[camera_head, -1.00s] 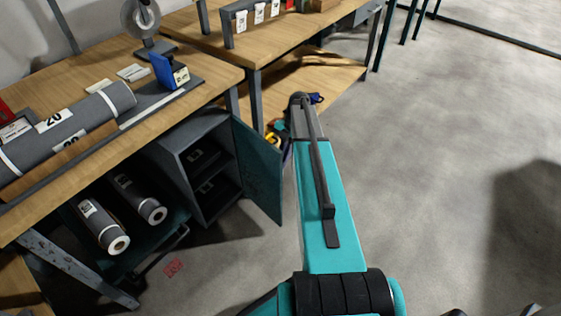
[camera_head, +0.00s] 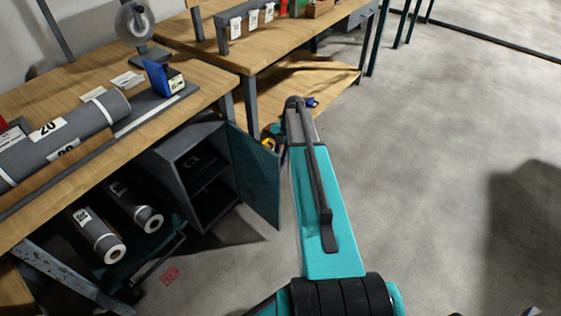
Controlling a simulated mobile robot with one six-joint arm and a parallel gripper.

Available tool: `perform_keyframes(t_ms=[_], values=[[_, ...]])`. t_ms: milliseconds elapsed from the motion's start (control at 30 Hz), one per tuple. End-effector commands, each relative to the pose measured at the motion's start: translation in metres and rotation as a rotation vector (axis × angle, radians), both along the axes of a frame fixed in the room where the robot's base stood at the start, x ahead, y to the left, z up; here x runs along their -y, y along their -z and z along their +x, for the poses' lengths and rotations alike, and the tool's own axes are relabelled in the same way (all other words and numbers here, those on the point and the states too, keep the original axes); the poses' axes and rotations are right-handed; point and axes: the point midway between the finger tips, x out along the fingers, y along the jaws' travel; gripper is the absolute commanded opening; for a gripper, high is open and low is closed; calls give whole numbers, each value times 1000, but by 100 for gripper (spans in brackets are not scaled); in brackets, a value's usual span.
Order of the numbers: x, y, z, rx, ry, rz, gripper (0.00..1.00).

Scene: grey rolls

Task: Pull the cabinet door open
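The cabinet (camera_head: 196,150) is a grey box under the near workbench, with dark shelves inside. Its teal door (camera_head: 254,178) stands open, swung out to the right of the opening on its right-hand side. My teal arm reaches forward just right of the door. The far end of the arm is by the table legs beyond the door. My gripper's fingers cannot be made out; the arm hides them, so I cannot tell whether they touch the door.
The near workbench (camera_head: 200,89) carries a large grey roll (camera_head: 85,125), a tape dispenser and a blue box (camera_head: 163,79). Smaller grey rolls (camera_head: 97,236) lie on a low shelf left of the cabinet. A second table (camera_head: 270,50) stands behind. The concrete floor (camera_head: 430,170) to the right is clear.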

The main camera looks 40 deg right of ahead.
Motion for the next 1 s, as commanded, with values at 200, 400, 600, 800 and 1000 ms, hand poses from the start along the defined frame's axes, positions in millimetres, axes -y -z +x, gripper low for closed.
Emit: perform_keyframes(t_ms=[200,400,600,800,1000], values=[[2,-3,0,-1,0,0,17],[9,-19,3,0,1,-2,17],[19,-46,7,1,0,-2,17],[30,-75,12,1,-1,-1,17],[41,-104,16,1,-1,-1,17]])
